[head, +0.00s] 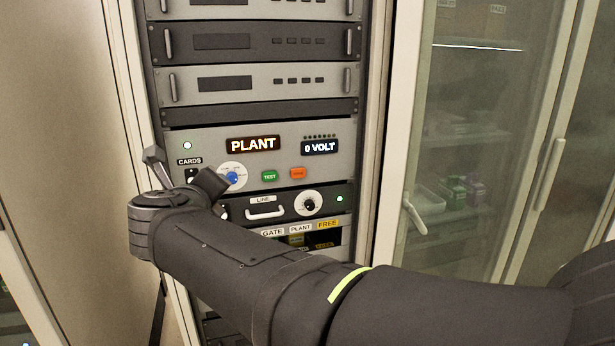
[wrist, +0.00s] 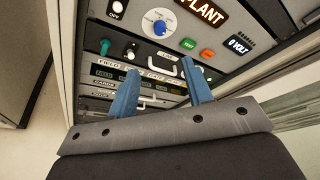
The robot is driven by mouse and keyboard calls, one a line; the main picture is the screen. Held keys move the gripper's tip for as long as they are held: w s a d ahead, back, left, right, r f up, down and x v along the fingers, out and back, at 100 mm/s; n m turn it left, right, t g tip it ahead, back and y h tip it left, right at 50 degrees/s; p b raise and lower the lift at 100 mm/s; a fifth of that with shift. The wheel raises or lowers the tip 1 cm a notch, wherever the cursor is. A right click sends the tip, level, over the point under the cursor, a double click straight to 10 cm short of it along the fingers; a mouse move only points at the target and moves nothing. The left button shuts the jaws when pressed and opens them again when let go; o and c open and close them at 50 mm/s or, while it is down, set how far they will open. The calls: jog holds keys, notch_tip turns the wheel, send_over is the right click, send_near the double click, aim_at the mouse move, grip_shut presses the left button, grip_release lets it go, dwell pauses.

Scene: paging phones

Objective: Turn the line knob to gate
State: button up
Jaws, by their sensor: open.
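The grey panel has a blue knob on a white dial (head: 233,178), which also shows in the wrist view (wrist: 160,28); the dial lettering is too small to read. The lit display (head: 253,143) above reads PLANT. Below, a black module is labelled LINE (head: 262,199) and carries a black knob on a white dial (head: 309,203). I cannot tell which of these is the line knob. My gripper (head: 182,168) is in front of the panel's left side. In the wrist view, its blue fingers (wrist: 160,66) are apart, with nothing held, below the blue knob.
Green (head: 269,176) and orange (head: 298,173) buttons sit right of the blue knob. The 0 VOLT display (head: 320,147) is above them. A handle (head: 265,212) projects from the LINE module. GATE, PLANT and FREE labels are underneath. A glass cabinet (head: 490,120) stands right.

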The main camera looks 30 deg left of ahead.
aim_at(231, 179)
jog(key=x, duration=1.7)
jog(key=shift+w+a, duration=0.1)
jog(key=c, duration=1)
